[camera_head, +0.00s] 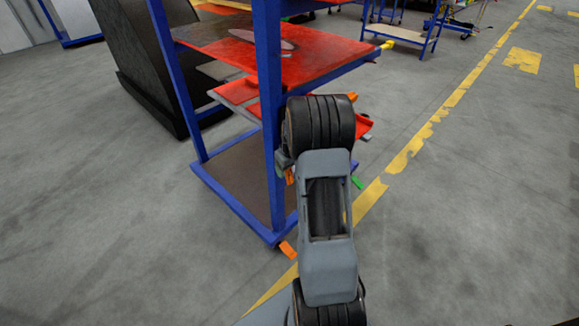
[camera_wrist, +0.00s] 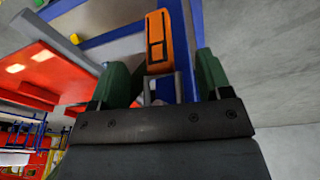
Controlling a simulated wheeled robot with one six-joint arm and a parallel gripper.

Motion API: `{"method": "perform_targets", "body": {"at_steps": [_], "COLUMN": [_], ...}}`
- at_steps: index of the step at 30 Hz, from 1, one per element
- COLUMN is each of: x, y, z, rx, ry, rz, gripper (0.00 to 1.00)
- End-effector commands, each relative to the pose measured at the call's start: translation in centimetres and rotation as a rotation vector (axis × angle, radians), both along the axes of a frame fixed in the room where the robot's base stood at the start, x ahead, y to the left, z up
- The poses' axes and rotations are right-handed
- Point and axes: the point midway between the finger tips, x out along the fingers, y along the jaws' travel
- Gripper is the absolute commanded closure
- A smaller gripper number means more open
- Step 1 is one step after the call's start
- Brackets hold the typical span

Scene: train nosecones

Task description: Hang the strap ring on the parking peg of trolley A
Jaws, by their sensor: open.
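In the wrist view my gripper (camera_wrist: 161,62) is open, with one green finger on each side of an orange strap-like piece (camera_wrist: 160,28). A grey rectangular loop (camera_wrist: 151,84), perhaps the strap ring, shows below the orange piece between the fingers. I cannot tell whether the fingers touch it. A blue frame member (camera_wrist: 110,20) lies close behind. In the head view a blue-framed trolley (camera_head: 268,95) with red shelves stands before my arm; I cannot tell whether it is trolley A. I cannot make out the parking peg for certain.
A large dark block (camera_head: 150,65) stands left of the trolley. Another blue-framed trolley (camera_head: 405,35) is at the back. The grey floor right of the yellow line (camera_head: 405,155) is clear.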

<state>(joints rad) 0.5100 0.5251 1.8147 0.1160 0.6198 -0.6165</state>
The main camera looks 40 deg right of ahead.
Motion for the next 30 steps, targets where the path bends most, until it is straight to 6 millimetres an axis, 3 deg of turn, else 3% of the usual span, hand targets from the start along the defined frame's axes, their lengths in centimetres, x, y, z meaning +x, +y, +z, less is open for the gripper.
{"method": "perform_targets", "body": {"at_steps": [5,21,30], "x": [-0.1,-2.0,-2.6], "y": [0.0,0.3,0.4], "z": [0.8,10.7,13.3], "rx": [-0.001,-0.002,-0.001], "ry": [-0.001,-0.003,0.0], "rz": [0.0,0.0,0.0], "gripper": [0.29,0.29,0.29]}}
